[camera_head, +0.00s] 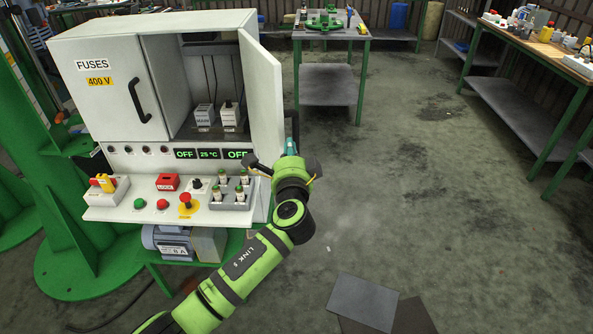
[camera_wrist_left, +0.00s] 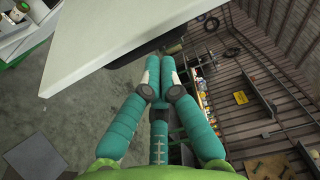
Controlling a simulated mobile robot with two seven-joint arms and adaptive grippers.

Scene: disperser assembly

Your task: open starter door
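The white control cabinet (camera_head: 103,67) stands at left in the head view. Its right-hand door, the starter door (camera_head: 262,95), stands wide open and shows the starter compartment. A black handle (camera_head: 295,120) is on its outer face. In the left wrist view the door (camera_wrist_left: 110,35) is a white panel at the top, with its dark handle (camera_wrist_left: 145,51) beneath. My left gripper (camera_head: 291,146) is at the handle's lower end. Its teal fingertips (camera_wrist_left: 160,62) are together against or just in front of the handle; I cannot tell if it lies between them. My right gripper is not in view.
The fuses door (camera_head: 97,85) is closed. Two white devices (camera_head: 217,115) sit inside the open compartment. Buttons and switches cover the control ledge (camera_head: 130,212) below. A green-legged table (camera_head: 330,85) stands behind, and a workbench (camera_head: 545,50) is at right. The floor between is clear.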

